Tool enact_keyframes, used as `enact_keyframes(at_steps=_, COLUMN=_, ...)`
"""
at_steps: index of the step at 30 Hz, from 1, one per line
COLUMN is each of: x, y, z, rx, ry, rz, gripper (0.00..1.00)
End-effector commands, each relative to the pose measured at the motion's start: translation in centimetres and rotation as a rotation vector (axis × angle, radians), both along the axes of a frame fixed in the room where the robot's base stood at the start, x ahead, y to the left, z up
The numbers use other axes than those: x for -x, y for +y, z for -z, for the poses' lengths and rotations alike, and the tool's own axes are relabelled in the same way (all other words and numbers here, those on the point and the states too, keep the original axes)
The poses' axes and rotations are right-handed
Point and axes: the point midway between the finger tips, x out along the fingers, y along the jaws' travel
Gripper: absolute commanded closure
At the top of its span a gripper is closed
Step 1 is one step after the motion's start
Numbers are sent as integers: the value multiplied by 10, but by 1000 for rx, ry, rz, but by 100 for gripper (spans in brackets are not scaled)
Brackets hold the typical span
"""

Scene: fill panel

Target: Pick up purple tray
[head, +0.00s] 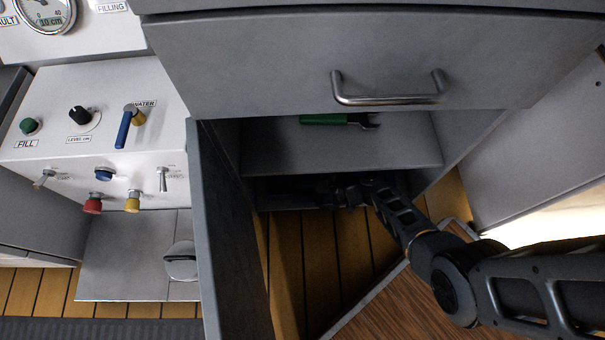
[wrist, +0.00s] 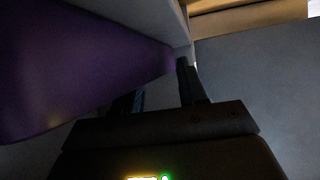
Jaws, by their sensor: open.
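The purple tray (wrist: 80,75) fills the upper left of the wrist view as a dark, dimly lit purple surface with a rounded edge. My gripper (wrist: 162,88) is open, with its fingers close to the tray's right end. One finger stands near the tray's lower edge and the other just past its right end. I cannot tell whether either finger touches it. In the head view my gripper (head: 335,194) is in the dark space under the cabinet's shelf, where the tray cannot be made out.
A grey shelf (head: 340,150) holds a green-handled tool (head: 335,120) above my gripper. A closed drawer with a metal handle (head: 390,98) is over it. An open cabinet door (head: 228,245) stands left of my arm. A white control panel (head: 95,140) is farther left.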

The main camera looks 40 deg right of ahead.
Motion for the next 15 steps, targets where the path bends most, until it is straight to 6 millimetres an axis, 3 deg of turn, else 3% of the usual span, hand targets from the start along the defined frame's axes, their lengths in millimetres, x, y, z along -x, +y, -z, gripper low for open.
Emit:
enact_keyframes(at_steps=2, x=0, y=0, z=0, rx=0, ry=0, rz=0, gripper=58)
enact_keyframes(at_steps=15, x=0, y=0, z=0, rx=0, ry=0, rz=0, gripper=100)
